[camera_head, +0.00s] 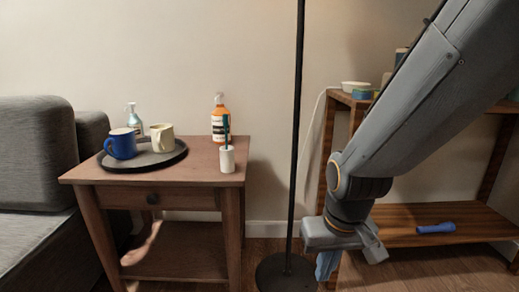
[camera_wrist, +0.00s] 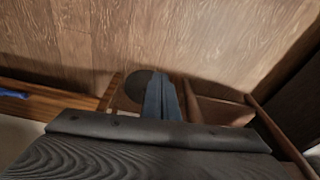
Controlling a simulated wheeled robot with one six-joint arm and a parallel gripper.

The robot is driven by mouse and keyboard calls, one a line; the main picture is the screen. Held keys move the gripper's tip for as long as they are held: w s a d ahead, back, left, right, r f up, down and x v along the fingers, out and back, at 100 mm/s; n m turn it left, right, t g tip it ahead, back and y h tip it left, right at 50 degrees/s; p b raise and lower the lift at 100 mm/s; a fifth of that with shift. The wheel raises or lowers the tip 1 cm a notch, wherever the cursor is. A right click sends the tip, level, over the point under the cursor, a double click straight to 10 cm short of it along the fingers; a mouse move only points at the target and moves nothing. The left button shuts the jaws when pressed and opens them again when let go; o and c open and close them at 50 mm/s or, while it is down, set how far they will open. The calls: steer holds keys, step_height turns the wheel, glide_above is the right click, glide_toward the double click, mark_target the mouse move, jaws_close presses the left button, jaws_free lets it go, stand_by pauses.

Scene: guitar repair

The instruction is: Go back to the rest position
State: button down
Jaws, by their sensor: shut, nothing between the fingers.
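My gripper (camera_head: 327,268) hangs at the lower right of the head view, pointing down, with its blue-grey fingers closed together and nothing between them. My grey arm reaches to it from the upper right. In the wrist view the fingers (camera_wrist: 161,98) point away over the wooden floor, apart from any object.
A wooden side table (camera_head: 205,160) holds a dark tray (camera_head: 176,160) with a blue mug (camera_head: 122,146) and a cream pitcher (camera_head: 162,138). A black pole (camera_head: 297,120) stands close left of my gripper. A wooden shelf (camera_head: 470,215) with a blue object (camera_head: 436,228) is at right.

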steer(key=s+a+r+n+g+y+p, duration=0.1)
steer(key=s+a+r+n+p, duration=0.15)
steer(key=s+a+r, duration=0.45)
steer(key=s+a+r+n+g+p, duration=0.1)
steer(key=s+a+r+n+p, duration=0.2)
steer(key=s+a, duration=0.55)
steer(key=d+r+m+p, duration=0.2)
steer(key=d+r+p, duration=0.5)
steer(key=r+p, duration=0.3)
steer(key=d+r+m+h+p, duration=0.1)
steer(key=d+r+p, duration=0.6)
steer(key=p, duration=0.7)
steer(key=d+r+m+p, duration=0.4)
steer(key=d+r+p, duration=0.3)
steer(key=r+p, duration=0.5)
steer(key=shift+d+r+h, duration=0.15)
steer(key=shift+r+h, duration=0.15)
